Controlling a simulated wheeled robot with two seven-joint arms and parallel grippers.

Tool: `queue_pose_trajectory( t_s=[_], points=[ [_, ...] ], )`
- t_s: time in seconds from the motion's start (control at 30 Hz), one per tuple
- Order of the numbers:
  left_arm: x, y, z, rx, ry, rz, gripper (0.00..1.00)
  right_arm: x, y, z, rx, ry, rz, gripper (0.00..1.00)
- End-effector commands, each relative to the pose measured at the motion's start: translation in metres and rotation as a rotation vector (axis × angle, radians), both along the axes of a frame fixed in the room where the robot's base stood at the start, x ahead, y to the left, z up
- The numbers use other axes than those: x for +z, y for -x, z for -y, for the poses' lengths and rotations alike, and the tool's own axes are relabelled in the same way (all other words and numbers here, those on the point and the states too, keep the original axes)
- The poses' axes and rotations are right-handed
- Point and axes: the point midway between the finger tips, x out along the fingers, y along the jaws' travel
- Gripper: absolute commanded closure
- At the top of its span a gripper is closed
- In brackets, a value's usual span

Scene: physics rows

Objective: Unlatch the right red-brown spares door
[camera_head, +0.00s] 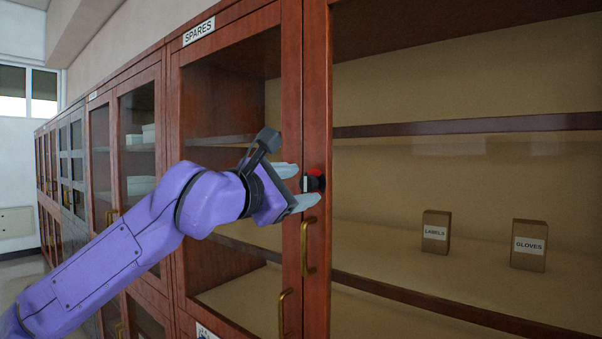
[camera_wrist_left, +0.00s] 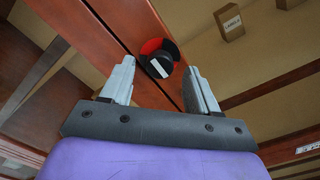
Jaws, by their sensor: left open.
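The right red-brown spares door (camera_head: 317,120) has a wooden frame with a glass pane, and a brass handle (camera_head: 308,246) low on its left edge. A black latch knob on a red and black disc (camera_head: 315,180) sits on that frame above the handle. In the left wrist view the knob (camera_wrist_left: 157,64) has a white mark and lies ahead, between the fingers. My left gripper (camera_head: 297,186) is open, its two pale fingers reaching to either side of the knob. I cannot tell whether they touch it. My right gripper is not in view.
The left spares door (camera_head: 291,120) with the SPARES label (camera_head: 199,32) stands beside it, with its own brass handle (camera_head: 284,312). Behind the right door's glass are a LABELS box (camera_head: 436,232) and a GLOVES box (camera_head: 528,245). More cabinets run away to the left.

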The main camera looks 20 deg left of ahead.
Motion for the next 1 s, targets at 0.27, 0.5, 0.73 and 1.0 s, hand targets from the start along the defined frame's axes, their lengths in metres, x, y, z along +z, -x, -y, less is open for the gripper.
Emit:
queue_pose_trajectory(
  t_s=[0.27,0.5,0.73,1.0],
  points=[
    [-0.001,-0.016,0.005,0.001,-0.001,0.0,0.4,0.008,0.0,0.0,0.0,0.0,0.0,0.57],
    [-0.001,-0.015,0.004,0.004,-0.001,0.001,0.72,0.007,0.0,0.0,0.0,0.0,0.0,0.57],
    [-0.001,-0.015,0.004,0.003,0.001,0.001,0.96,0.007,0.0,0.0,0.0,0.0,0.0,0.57],
    [-0.003,-0.015,0.004,0.003,0.066,-0.021,0.96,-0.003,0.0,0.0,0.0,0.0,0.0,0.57]
  ],
)
